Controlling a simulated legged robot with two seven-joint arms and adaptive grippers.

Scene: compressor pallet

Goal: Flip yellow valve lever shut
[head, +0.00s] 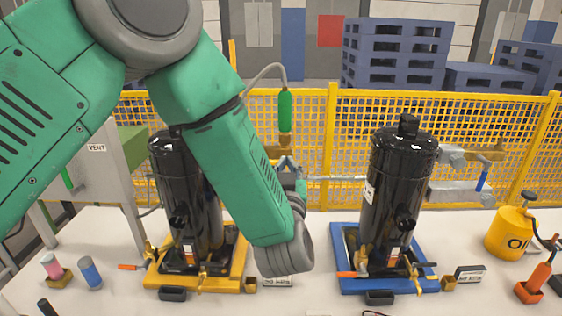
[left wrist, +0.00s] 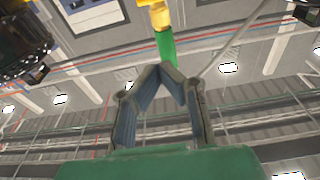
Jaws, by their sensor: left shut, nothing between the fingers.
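A green cylinder (head: 285,109) hangs from a grey hose, with a brass-yellow fitting (head: 284,141) at its lower end. In the left wrist view the green cylinder (left wrist: 166,45) and yellow fitting (left wrist: 158,14) show beyond the fingers. I cannot clearly tell a yellow valve lever apart from the fitting. My left gripper (head: 286,162) is just below the fitting, partly hidden by my forearm. In the left wrist view its fingertips (left wrist: 166,68) meet, with nothing between them. I cannot tell whether they touch the fitting. My right gripper is out of view.
Two black compressor tanks stand on the table, one on a yellow base (head: 237,262), the other on a blue base (head: 345,240). The right tank (head: 395,185) has pipework with a blue handle (head: 482,179). A yellow mesh fence (head: 345,120) runs behind. A yellow oil can (head: 508,232) stands right.

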